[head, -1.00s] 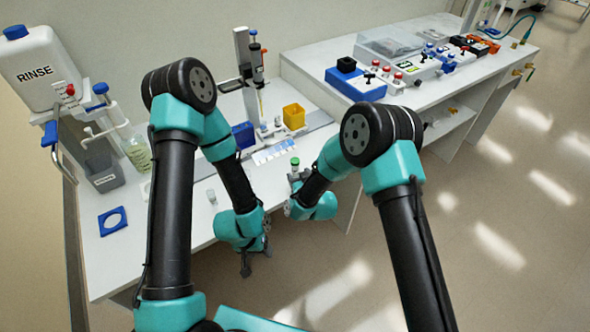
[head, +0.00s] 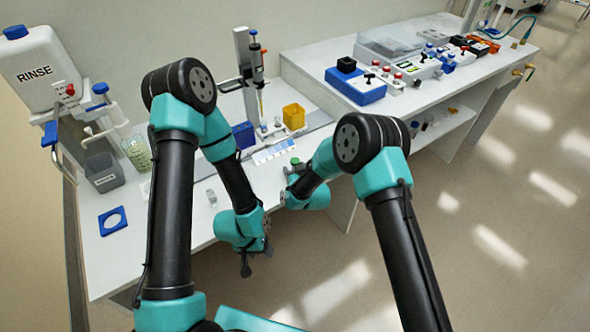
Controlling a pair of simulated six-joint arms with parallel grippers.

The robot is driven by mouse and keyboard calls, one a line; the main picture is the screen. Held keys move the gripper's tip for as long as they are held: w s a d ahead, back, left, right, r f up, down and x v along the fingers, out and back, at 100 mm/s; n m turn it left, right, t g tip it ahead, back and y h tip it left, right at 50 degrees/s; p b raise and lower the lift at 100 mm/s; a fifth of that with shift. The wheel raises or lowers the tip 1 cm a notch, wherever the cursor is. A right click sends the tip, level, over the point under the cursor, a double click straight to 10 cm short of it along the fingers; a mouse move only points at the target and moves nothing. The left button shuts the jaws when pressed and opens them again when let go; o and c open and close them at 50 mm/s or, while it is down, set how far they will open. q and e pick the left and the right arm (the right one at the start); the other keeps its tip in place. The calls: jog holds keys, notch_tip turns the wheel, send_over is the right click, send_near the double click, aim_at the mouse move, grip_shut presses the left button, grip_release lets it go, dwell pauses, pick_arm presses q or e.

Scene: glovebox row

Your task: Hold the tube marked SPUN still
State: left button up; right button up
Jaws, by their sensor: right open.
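A green-capped tube (head: 296,161) stands near the front edge of the white bench, right of centre in the head view. No marking can be read on it, so I cannot tell whether it says SPUN. My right gripper (head: 290,172) is open at the tube, and its dark fingers hide most of the tube's body. I cannot tell whether they touch it. My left gripper (head: 246,264) hangs in front of the bench's front edge, pointing down, apart from the tube. Its fingers are too small to judge.
A pipette stand (head: 245,75), a yellow box (head: 293,117) and a blue box (head: 243,135) stand behind the tube. A small clear cup (head: 211,197) and a blue square frame (head: 112,220) lie left. A RINSE bottle (head: 45,68) stands far left.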

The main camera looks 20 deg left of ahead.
aim_at(295, 163)
jog(key=c, duration=1)
jog(key=shift+r, duration=0.1)
jog(key=shift+r, duration=0.5)
notch_tip(295, 163, up, 2)
jog(key=shift+r, duration=0.2)
jog(key=s+d, duration=0.1)
jog(key=s, duration=0.4)
jog(key=s+d+r, duration=0.1)
jog(key=s+d, duration=0.1)
jog(key=s, duration=0.3)
jog(key=s+d, duration=0.1)
jog(key=s, duration=0.4)
jog(key=shift+s+d+r, duration=0.2)
jog(key=shift+s+r, duration=0.05)
